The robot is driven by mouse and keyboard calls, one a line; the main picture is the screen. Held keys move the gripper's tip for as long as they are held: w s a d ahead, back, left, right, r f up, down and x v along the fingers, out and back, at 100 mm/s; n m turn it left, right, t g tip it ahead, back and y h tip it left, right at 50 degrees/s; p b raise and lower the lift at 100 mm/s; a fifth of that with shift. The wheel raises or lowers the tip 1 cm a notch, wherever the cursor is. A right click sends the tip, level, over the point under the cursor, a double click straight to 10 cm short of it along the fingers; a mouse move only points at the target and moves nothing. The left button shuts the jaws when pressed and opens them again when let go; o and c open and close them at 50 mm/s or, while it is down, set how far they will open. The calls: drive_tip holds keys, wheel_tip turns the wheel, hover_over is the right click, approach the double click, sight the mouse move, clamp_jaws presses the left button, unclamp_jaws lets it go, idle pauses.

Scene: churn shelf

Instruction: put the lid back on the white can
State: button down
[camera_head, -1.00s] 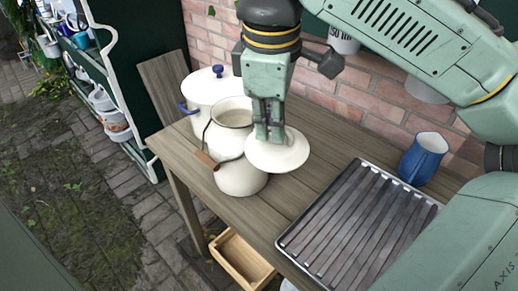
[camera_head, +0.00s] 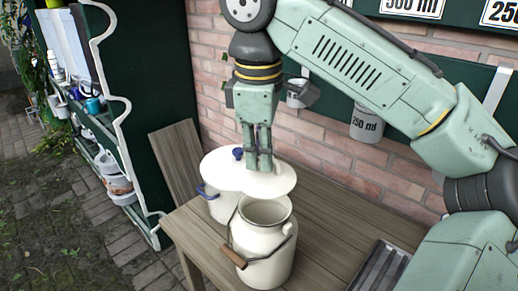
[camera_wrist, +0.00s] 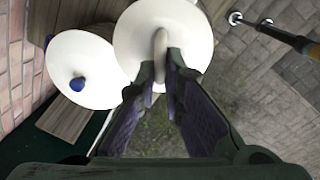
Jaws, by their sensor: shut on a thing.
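The white can (camera_head: 264,262) stands upright on the wooden table with its mouth (camera_head: 263,211) open. Its wire bail with a wooden grip (camera_head: 234,256) hangs down at the front left. My gripper (camera_head: 259,166) points down, shut on the handle of the white lid (camera_head: 279,182). The lid is held roughly level above and behind the can's mouth in the head view, apart from it. In the wrist view the lid (camera_wrist: 190,30) and its upright handle (camera_wrist: 160,52) show between the fingers (camera_wrist: 160,75). The can is not seen in the wrist view.
A white pot (camera_head: 222,208) with a blue-knobbed lid (camera_head: 218,170) stands close behind and left of the can. A brick wall (camera_head: 345,150) runs behind the table. A ribbed metal tray (camera_head: 378,272) lies at right; bare table (camera_head: 325,240) lies between.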

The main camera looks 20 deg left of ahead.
sight(259, 173)
drive_tip(key=shift+f+b, duration=1.55)
drive_tip(key=shift+b, duration=0.05)
drive_tip(key=shift+f, duration=0.9)
drive_tip(key=shift+s+p, duration=0.1)
drive_tip(key=shift+p, duration=0.6)
drive_tip(key=shift+f+p, duration=0.15)
drive_tip(key=shift+p, duration=0.7)
idle(0.8)
drive_tip(key=c, duration=1.6)
unclamp_jaws()
drive_tip(key=shift+c, duration=0.2)
drive_tip(key=o, duration=0.5)
